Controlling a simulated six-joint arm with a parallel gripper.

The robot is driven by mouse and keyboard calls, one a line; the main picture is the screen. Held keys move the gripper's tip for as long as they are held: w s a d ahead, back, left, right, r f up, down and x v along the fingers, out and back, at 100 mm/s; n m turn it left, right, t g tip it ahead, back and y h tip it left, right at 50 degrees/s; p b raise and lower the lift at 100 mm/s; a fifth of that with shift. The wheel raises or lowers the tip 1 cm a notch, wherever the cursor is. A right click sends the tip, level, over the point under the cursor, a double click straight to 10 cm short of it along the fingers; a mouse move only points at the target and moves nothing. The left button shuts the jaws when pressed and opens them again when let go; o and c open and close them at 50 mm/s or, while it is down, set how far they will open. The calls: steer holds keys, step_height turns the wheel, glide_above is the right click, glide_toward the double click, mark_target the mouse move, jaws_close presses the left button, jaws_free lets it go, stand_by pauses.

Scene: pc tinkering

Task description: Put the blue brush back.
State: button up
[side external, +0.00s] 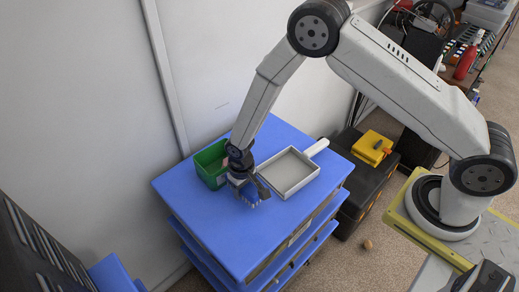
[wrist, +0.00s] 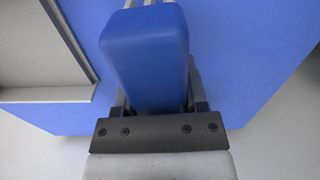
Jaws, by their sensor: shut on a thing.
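The blue brush (wrist: 146,55) fills the upper middle of the wrist view, between the two fingers of my gripper (wrist: 158,92). In the side view my gripper (side external: 245,183) points down low over the blue top of the cart, shut on the brush (side external: 254,193). Pale bristles show below it; I cannot tell whether they touch the surface. A grey dustpan (side external: 289,173) with a light handle lies just right of the brush. Its corner also shows at the upper left of the wrist view (wrist: 45,95).
A green bin (side external: 209,167) stands close to the left of my gripper on the blue cart (side external: 190,204). The cart's front area is clear. A black case (side external: 358,188) with a yellow object (side external: 372,148) on it stands to the right. A wall rises behind.

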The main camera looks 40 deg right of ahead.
step_height(320, 180, up, 7)
glide_above(235, 235)
steer(key=shift+r, duration=0.1)
stand_by(0.4)
steer(key=shift+f, duration=4)
steer(key=shift+f, duration=0.45)
steer(key=o, duration=0.8)
steer(key=o, duration=0.5)
steer(key=shift+c, duration=0.2)
steer(key=shift+r, duration=0.1)
step_height(235, 235, up, 8)
